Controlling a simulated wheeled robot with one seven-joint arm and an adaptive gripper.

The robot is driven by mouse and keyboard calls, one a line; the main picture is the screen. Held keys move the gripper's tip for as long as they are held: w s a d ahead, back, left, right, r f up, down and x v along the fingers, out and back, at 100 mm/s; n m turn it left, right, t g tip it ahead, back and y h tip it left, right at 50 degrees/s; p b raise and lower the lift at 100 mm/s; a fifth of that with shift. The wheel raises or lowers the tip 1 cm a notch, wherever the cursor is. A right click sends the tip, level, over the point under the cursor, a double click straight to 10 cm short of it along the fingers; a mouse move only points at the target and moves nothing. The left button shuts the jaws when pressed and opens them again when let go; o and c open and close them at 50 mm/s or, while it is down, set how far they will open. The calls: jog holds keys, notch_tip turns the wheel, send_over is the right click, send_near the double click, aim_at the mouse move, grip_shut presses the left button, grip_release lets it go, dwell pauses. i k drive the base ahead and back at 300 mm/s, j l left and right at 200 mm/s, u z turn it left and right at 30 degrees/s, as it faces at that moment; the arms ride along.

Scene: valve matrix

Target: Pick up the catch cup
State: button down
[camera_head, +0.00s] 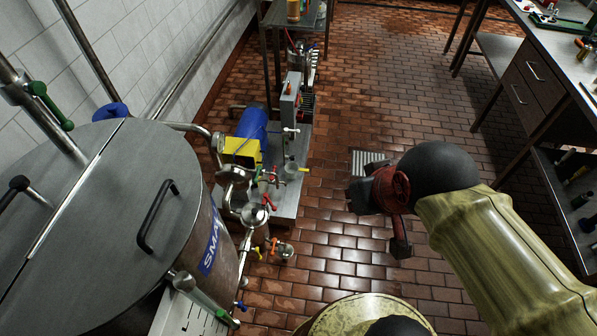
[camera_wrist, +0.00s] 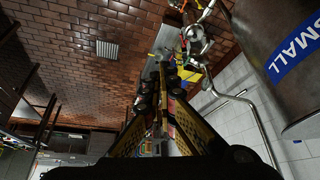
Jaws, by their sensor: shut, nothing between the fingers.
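A small pale grey cup-like vessel (camera_head: 291,171) stands on the metal pump stand, beside a yellow valve handle; I take it to be the catch cup, but it is too small to be sure. I cannot make it out in the wrist view. My gripper (camera_head: 366,194) is over the brick floor, to the right of the stand and apart from it. In the wrist view my gripper's fingers (camera_wrist: 158,112) are together with nothing held between them, pointing toward the pipework.
A big steel tank (camera_head: 120,190) stands at the left, with pipes and several coloured valves (camera_head: 268,180) beside it. A blue motor (camera_head: 251,127) sits behind the valves. A workbench (camera_head: 560,50) stands at the right. The brick floor between, with a drain grate (camera_head: 367,161), is clear.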

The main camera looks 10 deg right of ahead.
aim_at(292, 169)
jog(key=i+l+u, duration=0.15)
jog(key=u, duration=0.2)
jog(key=i+l+u, duration=0.15)
jog(key=l+u, duration=0.2)
jog(key=i+l, duration=0.15)
jog(key=l, duration=0.3)
jog(key=i+l+u, duration=0.1)
jog(key=l, duration=0.3)
jog(key=i+l+u, duration=0.1)
jog(key=i+l, duration=0.15)
jog(key=l, duration=0.2)
jog(key=i+l, duration=0.15)
jog(key=l, duration=0.3)
jog(key=i+l+u, duration=0.1)
jog(key=l, duration=0.35)
jog(key=i+l, duration=0.2)
jog(key=l, duration=0.25)
jog(key=i+l+u, duration=0.15)
jog(key=l, duration=0.35)
jog(key=k+j, duration=0.05)
